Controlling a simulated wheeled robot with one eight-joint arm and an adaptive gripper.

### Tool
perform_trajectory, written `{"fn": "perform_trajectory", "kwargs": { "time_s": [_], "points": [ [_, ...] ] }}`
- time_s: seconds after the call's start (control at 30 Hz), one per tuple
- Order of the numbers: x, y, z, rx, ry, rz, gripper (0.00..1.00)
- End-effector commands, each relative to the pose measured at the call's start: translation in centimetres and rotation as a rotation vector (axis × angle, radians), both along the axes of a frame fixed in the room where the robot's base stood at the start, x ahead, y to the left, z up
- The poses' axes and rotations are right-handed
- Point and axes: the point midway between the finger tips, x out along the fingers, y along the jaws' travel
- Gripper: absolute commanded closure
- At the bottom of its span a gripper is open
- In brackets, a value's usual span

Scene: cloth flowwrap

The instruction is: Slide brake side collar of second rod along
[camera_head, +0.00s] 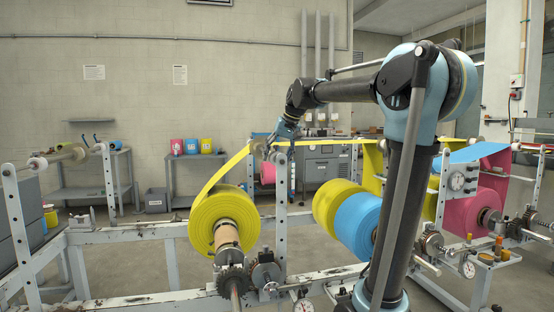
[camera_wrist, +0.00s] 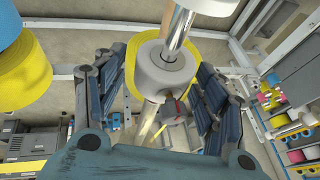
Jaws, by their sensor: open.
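In the wrist view my gripper (camera_wrist: 163,62) is open, with its fingers on the left and right of a pale grey collar (camera_wrist: 160,75). The collar sits on a shiny metal rod (camera_wrist: 180,32) that runs up out of the picture. Yellow film (camera_wrist: 131,62) shows just behind the collar. Both fingers look apart from the collar; contact cannot be told for certain. In the head view my gripper (camera_head: 282,138) is small, by the top of a white perforated post, and the collar cannot be made out. Which rod is the second one is not clear.
A yellow roll (camera_head: 215,218) hangs on a near rod with a cored end and gear-like hardware (camera_head: 232,278). Yellow and blue rolls (camera_head: 357,220) and a pink roll (camera_head: 462,212) stand to the right. A yellow web (camera_head: 330,142) runs beside my gripper. White frame posts (camera_head: 281,200) stand close.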

Motion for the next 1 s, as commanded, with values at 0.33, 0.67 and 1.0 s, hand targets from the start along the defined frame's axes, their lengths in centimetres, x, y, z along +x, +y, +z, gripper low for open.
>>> {"fn": "perform_trajectory", "kwargs": {
  "time_s": [0.33,0.67,1.0],
  "points": [
    [-1.4,-1.7,4.3,0.001,0.001,-0.002,0.35],
    [-3.0,-3.6,9.2,0.0,0.002,-0.002,0.35],
    [-3.5,-4.0,10.5,0.0,0.001,-0.001,0.35]
  ]
}}
